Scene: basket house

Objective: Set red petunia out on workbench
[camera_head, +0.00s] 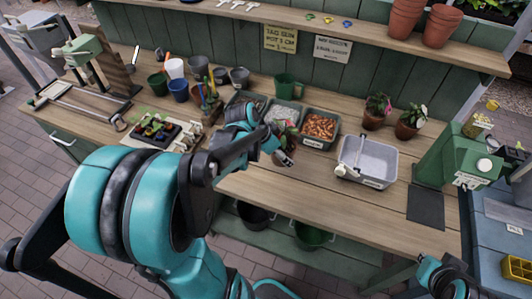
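My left arm reaches in from the lower left over the workbench (330,205). Its gripper (283,156) is low over the middle of the bench, just in front of the grey trays. Its fingers are mostly hidden by the arm, and a small reddish-pink patch shows close by; I cannot tell whether it holds a plant. Two potted plants stand at the back right: one with pink flowers (377,108) and one with pale flowers (410,121). I cannot tell which plant is the red petunia. My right gripper (447,284) is at the bottom right, in front of the bench and partly cut off.
Trays of grey gravel (283,112) and orange-brown chips (319,127) lie behind my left gripper. A grey tub (369,160) and green machine (452,155) stand to the right. A seedling tray (157,131) and several pots are left. The front-middle boards are bare.

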